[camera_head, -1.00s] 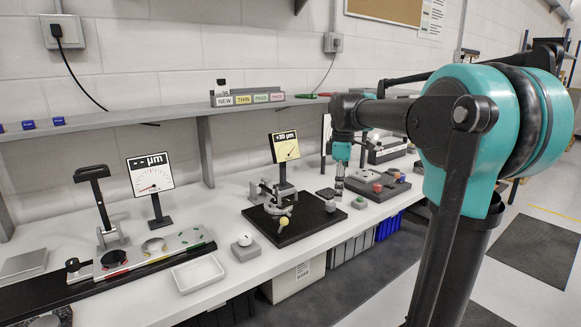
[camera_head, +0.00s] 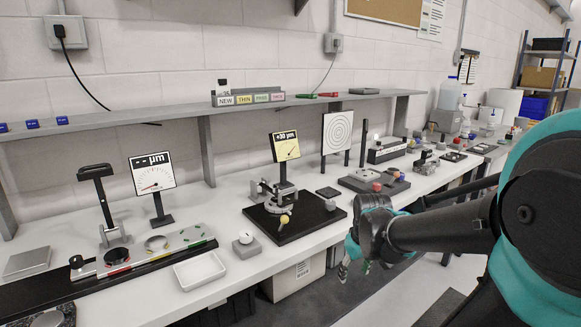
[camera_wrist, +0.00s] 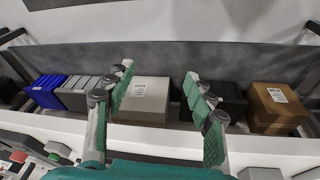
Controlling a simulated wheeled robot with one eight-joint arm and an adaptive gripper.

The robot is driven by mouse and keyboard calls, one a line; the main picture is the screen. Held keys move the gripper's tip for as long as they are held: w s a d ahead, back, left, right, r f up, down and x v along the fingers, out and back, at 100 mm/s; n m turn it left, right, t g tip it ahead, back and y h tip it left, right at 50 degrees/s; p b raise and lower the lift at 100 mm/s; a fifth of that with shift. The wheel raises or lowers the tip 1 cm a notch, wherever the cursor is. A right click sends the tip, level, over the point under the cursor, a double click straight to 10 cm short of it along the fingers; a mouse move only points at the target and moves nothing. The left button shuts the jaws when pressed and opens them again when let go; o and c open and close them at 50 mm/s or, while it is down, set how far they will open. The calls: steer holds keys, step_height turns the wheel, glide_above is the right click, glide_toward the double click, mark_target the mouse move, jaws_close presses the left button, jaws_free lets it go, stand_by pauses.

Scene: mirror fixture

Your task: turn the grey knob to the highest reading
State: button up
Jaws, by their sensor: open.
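A small box with a pale grey knob (camera_head: 245,238) sits near the bench's front edge, left of a black plate (camera_head: 290,228). The plate carries a metal fixture with a yellow ball knob (camera_head: 284,219), below a yellow display (camera_head: 285,146) that seems to read "+30 µm". A grey base (camera_head: 352,184) with red knobs stands further right, before a ring target (camera_head: 337,132). I cannot tell which grey knob is meant. My gripper (camera_head: 355,270) is open and empty in front of the bench, apart from every knob. Its spread fingers also show in the wrist view (camera_wrist: 162,96).
A dial display (camera_head: 152,173), a white tray (camera_head: 200,271) and a black rail stand at left. A shelf (camera_head: 170,113) runs above the bench. The wrist view shows a white box (camera_wrist: 150,112), a blue bin (camera_wrist: 46,92) and a cardboard box (camera_wrist: 277,105) beneath it.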

steer(key=s+f+m+t, duration=0.1)
steer(key=s+f+m, duration=0.3)
steer(key=s+f, duration=0.2)
steer(key=shift+s+d+f, duration=0.25)
steer(key=shift+s+d, duration=0.15)
steer(key=shift+s, duration=0.3)
stand_by(0.9)
